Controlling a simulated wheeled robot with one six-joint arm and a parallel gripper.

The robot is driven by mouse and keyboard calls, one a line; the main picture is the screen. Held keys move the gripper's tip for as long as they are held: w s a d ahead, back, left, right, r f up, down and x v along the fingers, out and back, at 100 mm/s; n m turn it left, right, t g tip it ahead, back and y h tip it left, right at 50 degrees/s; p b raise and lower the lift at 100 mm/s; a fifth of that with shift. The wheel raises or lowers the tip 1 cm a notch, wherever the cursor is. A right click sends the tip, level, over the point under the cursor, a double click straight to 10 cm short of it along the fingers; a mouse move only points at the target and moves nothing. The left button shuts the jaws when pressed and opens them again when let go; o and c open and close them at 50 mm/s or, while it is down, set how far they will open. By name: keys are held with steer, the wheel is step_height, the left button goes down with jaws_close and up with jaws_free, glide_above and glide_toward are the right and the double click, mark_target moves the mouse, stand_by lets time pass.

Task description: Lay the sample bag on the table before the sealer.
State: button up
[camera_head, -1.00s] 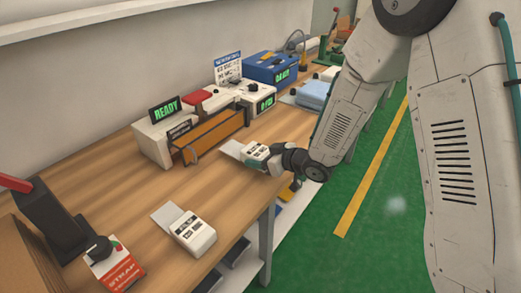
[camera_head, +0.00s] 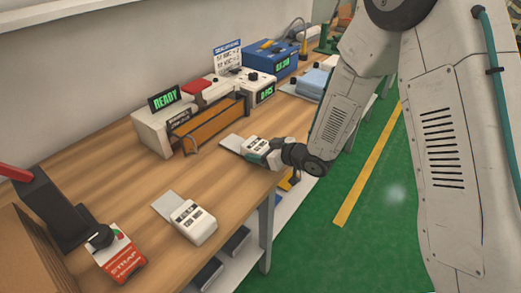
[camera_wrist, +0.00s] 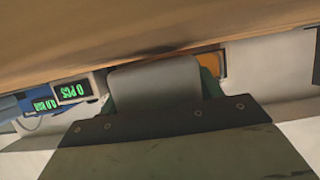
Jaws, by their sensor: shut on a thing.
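The sample bag (camera_head: 255,147) is white with a dark-printed label and a pale flat flap on its left. My gripper (camera_head: 275,154) is shut on its right end. The bag is label up and about level, over the table (camera_head: 150,179) near its front edge. It is in front of the sealer (camera_head: 151,131), a white machine with a green READY display and a brown front bar. I cannot tell whether the bag touches the table. In the wrist view a pale grey shape (camera_wrist: 155,82), probably the bag, shows beyond my gripper.
A similar white bag (camera_head: 192,222) lies on the table nearer the front left. A red-labelled strapping device (camera_head: 118,259) is at the lower left. A counter with a green display (camera_head: 262,91) and a blue box (camera_head: 272,65) stand beyond the sealer. Bare wood lies between.

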steer(key=shift+f, duration=0.45)
steer(key=o, duration=1.1)
steer(key=shift+d, duration=0.1)
steer(key=v, duration=0.7)
steer(key=shift+s+d+r, duration=0.15)
steer(key=shift+s+d, duration=0.05)
steer(key=shift+s, duration=0.05)
